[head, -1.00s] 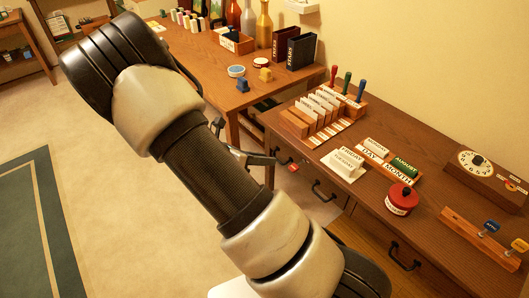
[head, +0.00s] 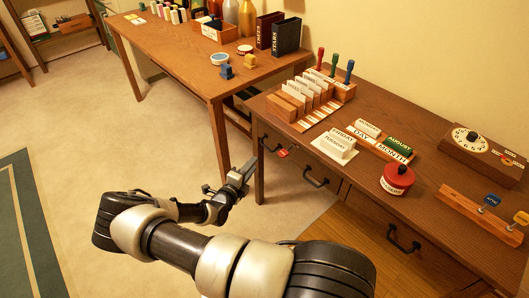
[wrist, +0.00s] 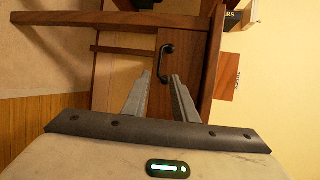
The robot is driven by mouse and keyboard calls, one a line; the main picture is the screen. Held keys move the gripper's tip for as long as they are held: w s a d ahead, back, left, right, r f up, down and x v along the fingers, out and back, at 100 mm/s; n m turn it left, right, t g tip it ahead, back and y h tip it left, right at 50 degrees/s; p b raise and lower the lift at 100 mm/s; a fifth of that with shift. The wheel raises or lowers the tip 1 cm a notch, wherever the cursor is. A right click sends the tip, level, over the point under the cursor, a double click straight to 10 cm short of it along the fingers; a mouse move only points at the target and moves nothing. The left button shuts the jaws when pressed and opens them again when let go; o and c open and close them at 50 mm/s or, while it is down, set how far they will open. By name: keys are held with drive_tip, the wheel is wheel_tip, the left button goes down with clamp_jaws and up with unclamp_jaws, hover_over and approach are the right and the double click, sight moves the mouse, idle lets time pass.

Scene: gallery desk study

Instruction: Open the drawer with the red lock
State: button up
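The wooden desk (head: 352,112) has several drawers with black handles along its front. A small red lock (head: 284,153) shows at the leftmost drawer (head: 276,149), beside its black handle (head: 268,145). That drawer looks shut. My gripper (head: 248,168) is in front of and to the left of this drawer, apart from the handle. In the wrist view my gripper (wrist: 161,76) has its two fingers apart with nothing between them. A black handle (wrist: 166,62) on a wooden front shows beyond the fingertips there. No red lock is visible in the wrist view.
Other drawer handles are at the middle (head: 315,178) and right (head: 403,240). A card rack (head: 290,106), a red round tin (head: 397,180) and a dial box (head: 477,152) stand on the desk. A second table (head: 190,60) stands at the back left. The floor at left is clear.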

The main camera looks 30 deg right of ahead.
drive_tip(key=b+x, duration=0.2)
drive_tip(key=x, duration=1)
clamp_jaws()
drive_tip(key=shift+f, duration=0.1)
idle(1.0)
